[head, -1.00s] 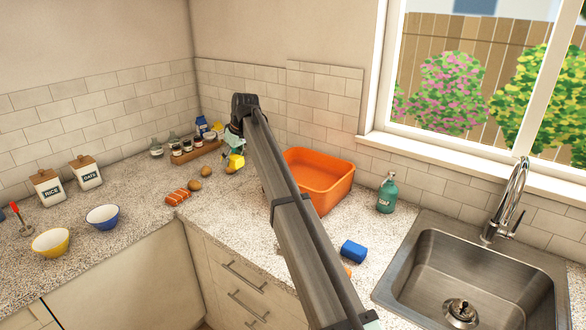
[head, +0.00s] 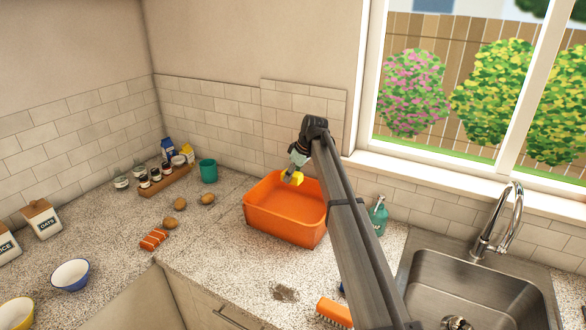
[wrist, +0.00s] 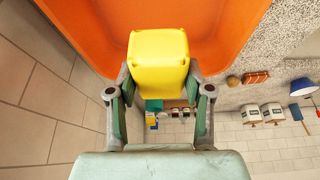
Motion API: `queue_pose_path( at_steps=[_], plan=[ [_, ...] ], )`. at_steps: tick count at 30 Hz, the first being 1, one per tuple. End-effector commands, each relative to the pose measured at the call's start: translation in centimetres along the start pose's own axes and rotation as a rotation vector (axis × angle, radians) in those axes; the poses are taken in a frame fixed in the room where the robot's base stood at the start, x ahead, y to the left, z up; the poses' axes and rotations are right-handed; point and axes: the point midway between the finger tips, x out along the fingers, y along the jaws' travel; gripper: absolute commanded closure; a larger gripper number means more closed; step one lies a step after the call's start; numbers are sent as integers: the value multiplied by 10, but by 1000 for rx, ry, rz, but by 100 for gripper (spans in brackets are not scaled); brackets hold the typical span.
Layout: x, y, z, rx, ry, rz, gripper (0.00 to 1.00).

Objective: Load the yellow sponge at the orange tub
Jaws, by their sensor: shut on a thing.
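The yellow sponge (wrist: 158,62) is between the two fingers of my gripper (wrist: 158,95) in the wrist view, with a finger against each side. In the head view the sponge (head: 292,178) is small at the end of my arm, and my gripper (head: 296,168) is partly hidden by the arm. The orange tub (head: 285,224) stands on the counter against the tiled wall. The held sponge appears above the tub's opening, near its back part. The tub (wrist: 82,28) fills the upper part of the wrist view behind the sponge. My arm hides the tub's right side.
A green soap bottle (head: 378,217) and the sink (head: 478,280) are to the right. An orange brush (head: 334,312) lies at the front. A teal cup (head: 208,171), a spice rack (head: 165,184) and several potatoes (head: 180,204) are to the left.

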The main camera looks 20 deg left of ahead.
Motion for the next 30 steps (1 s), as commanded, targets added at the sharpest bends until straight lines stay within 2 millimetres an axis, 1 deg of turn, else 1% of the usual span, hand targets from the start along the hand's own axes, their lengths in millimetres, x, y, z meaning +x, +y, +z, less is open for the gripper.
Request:
queue_pose_path(
  at_steps=[4,11,20,30],
  plan=[
    [1,-2,-1,-54,0,-23,77],
    [8,-2,3,-64,-1,-27,77],
    [28,-2,12,-63,0,-26,77],
    [58,-2,24,-63,-1,-27,77]
  ],
)
